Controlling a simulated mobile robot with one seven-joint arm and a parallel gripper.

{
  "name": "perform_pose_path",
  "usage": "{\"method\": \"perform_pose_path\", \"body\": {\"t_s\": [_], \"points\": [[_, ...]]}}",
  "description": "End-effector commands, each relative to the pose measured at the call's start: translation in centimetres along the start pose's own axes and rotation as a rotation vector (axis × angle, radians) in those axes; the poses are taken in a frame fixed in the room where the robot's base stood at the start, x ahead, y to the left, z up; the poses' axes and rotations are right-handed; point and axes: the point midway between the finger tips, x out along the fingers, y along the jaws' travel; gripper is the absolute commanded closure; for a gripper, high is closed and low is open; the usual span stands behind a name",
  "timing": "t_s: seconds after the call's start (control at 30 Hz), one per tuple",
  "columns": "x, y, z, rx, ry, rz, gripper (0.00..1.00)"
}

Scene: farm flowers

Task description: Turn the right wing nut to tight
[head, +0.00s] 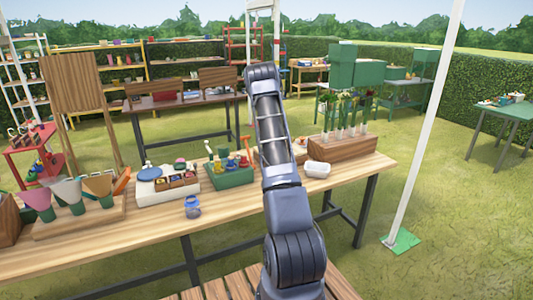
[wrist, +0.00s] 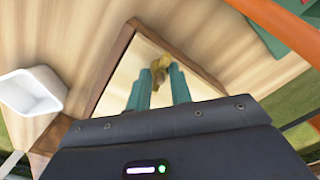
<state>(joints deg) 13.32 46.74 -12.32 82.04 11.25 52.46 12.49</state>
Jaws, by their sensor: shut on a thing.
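A small brass-coloured wing nut (wrist: 158,63) shows in the wrist view, at the tips of my gripper. My gripper (wrist: 160,73) has two teal fingers, closed on the nut from both sides. The nut sits over a pale panel (wrist: 125,74) with a brown wooden border. The fingers hide part of the nut, so its exact angle and how tight it is cannot be told. Only this one wing nut is visible. In the head view, my arm hides the gripper and the nut.
A white cup-like container (wrist: 30,92) lies left of the panel, and an orange bar (wrist: 285,28) crosses the upper right. In the head view, a green tray of tools (head: 230,178) and a wooden planter (head: 345,148) stand on the wooden table (head: 235,208).

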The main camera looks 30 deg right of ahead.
Motion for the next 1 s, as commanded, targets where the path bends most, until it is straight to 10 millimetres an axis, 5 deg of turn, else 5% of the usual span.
{"method": "perform_pose_path", "body": {"t_s": [1.0], "points": [[-0.35, -0.36, -0.17, 0.897, 0.004, -0.006, 1.0]]}}
